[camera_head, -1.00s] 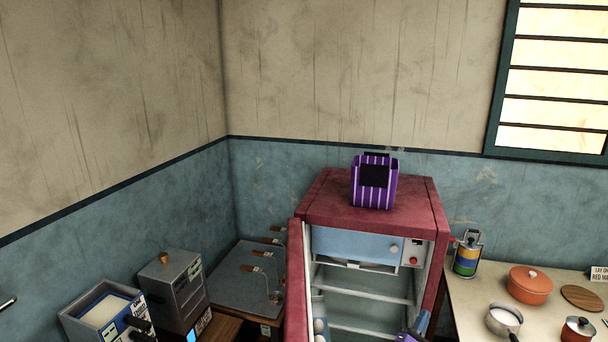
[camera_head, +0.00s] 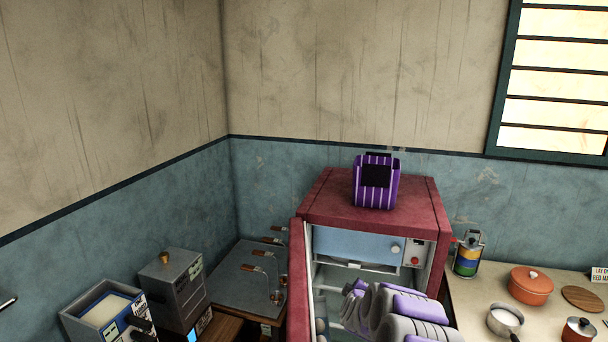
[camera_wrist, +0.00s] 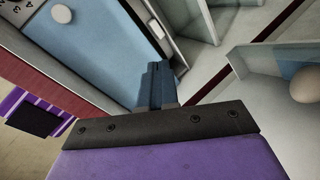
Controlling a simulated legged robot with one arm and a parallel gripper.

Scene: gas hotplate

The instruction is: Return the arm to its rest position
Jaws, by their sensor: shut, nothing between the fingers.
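My gripper shows in the wrist view (camera_wrist: 160,85), with its dark fingers together and nothing between them. It is in front of the open red fridge (camera_head: 322,210), close to the blue freezer panel (camera_head: 350,244), which also fills the left of the wrist view (camera_wrist: 75,50). In the head view my grey and purple arm covers the lower part of the fridge opening. My fingertips are hidden there.
The fridge door (camera_head: 298,292) stands open at the left. A purple striped bag (camera_head: 366,197) stands on the fridge. A counter at the right holds an orange pot (camera_head: 530,286), a saucepan (camera_head: 504,321) and a striped canister (camera_head: 467,257). A grey box (camera_head: 172,290) stands at the left.

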